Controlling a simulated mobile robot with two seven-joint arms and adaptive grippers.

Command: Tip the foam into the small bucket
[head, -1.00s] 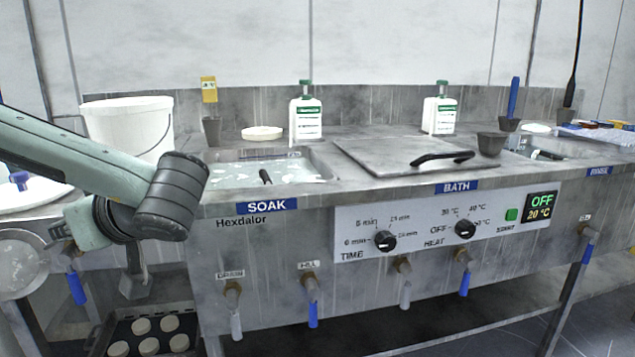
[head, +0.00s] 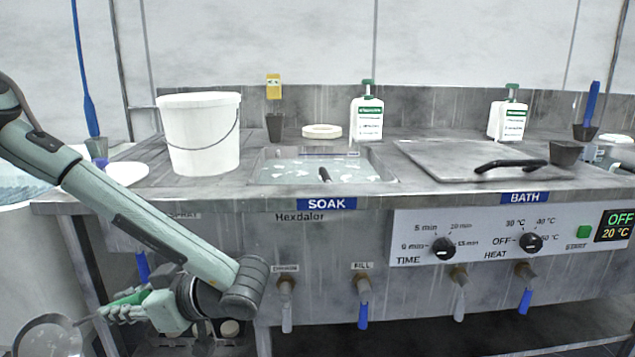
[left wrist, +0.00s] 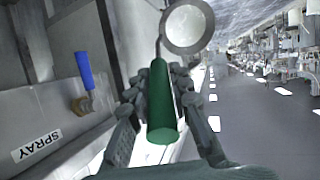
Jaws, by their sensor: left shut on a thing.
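My left gripper (head: 122,308) is shut on the green handle of a skimmer (head: 48,338), low at the left in front of the bench. The left wrist view shows the green handle (left wrist: 162,105) between the fingers and the round metal-rimmed head (left wrist: 187,26) beyond, its face pale and speckled. I cannot tell how much foam lies on it. A white bucket (head: 200,140) with a wire handle stands upright on the bench, left of the soak basin. White foam patches (head: 300,172) float in the soak basin (head: 268,160). My right gripper is not in view.
A bath lid (head: 440,160) with a black handle is at the right. White bottles (head: 367,120) stand at the back. Taps (head: 286,290) with levers stick out of the bench front. A large pale tub (head: 20,210) stands at the left edge.

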